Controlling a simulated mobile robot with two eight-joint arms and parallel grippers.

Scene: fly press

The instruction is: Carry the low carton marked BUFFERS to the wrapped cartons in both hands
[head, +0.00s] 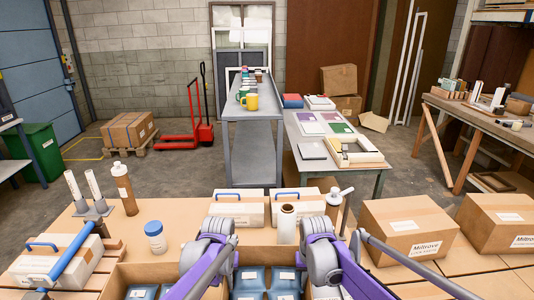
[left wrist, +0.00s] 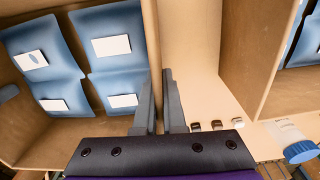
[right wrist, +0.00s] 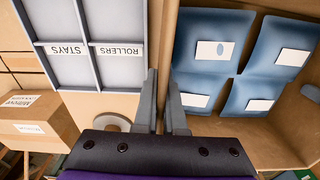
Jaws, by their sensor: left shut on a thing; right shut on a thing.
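The low carton (head: 268,259) is open-topped brown cardboard holding several blue packets with white labels. It lies between my arms at the bottom edge of the head view; its marking is not visible. In the left wrist view, my left gripper (left wrist: 160,78) is shut on one side wall of this carton (left wrist: 152,35). In the right wrist view, my right gripper (right wrist: 162,78) is shut on the opposite wall of the carton (right wrist: 168,35). Both fingertips are cut off or hidden in the head view. Brown cartons (head: 130,128) sit on a pallet at the back left; I cannot tell their wrapping.
Another carton of blue packets (left wrist: 252,60) stands apart on the left. A divided tray marked STAYS and ROLLERS (right wrist: 88,103) adjoins the right side. Two Miltrove cartons (head: 408,224) stand right. A red pallet jack (head: 185,138) and a grey bench (head: 252,150) stand beyond the worktable.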

